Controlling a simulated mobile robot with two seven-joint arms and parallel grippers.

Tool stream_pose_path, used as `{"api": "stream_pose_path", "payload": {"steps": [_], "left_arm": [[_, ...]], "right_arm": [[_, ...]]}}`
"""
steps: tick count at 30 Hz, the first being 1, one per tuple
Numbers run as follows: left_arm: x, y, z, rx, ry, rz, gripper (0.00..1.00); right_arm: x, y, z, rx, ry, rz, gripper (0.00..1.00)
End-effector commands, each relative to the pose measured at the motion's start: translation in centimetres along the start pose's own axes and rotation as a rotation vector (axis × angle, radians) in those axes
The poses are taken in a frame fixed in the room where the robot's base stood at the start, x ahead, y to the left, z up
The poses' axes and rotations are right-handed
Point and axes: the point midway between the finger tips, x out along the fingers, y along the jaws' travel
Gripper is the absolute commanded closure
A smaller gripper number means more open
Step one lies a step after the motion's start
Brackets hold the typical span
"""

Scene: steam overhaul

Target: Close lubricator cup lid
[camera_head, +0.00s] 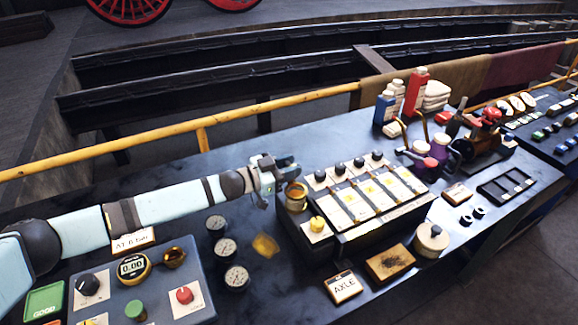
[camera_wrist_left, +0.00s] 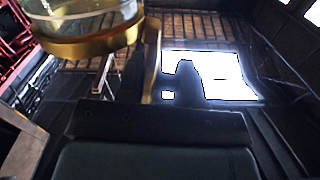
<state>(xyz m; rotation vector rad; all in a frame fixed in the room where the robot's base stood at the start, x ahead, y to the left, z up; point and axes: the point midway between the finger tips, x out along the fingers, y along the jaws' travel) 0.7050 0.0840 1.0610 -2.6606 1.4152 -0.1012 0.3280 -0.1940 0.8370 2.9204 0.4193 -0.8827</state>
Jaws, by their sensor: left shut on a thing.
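The lubricator cup (camera_head: 296,198) is a small brass cup at the left end of a dark lubricator box (camera_head: 300,244) on the workbench. In the left wrist view the cup (camera_wrist_left: 85,45) shows as a glass wall with a brass band at the top left. A thin upright brass piece (camera_wrist_left: 151,62), seen edge-on beside the cup, looks like its lid. My left gripper (camera_head: 284,174) is at the cup's back left and shut on this piece. The gripper hides most of the lid in the head view. My right gripper is not in view.
The box carries several black knobs, white and yellow panels and a yellow knob (camera_head: 317,224). Bottles (camera_head: 416,88) stand behind. A yellow rail (camera_head: 250,108) runs behind the bench.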

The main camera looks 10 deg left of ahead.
Motion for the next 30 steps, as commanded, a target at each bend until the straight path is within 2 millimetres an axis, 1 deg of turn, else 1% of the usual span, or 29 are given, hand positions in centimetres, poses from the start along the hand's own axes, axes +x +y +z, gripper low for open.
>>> {"api": "stream_pose_path", "payload": {"steps": [1,30], "left_arm": [[0.03,0.27,0.11,0.001,0.0,0.004,0.9],[0.01,0.8,0.12,0.093,-0.001,0.004,0.9]], "right_arm": [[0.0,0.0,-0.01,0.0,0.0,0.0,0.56],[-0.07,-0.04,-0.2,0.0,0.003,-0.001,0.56]]}}
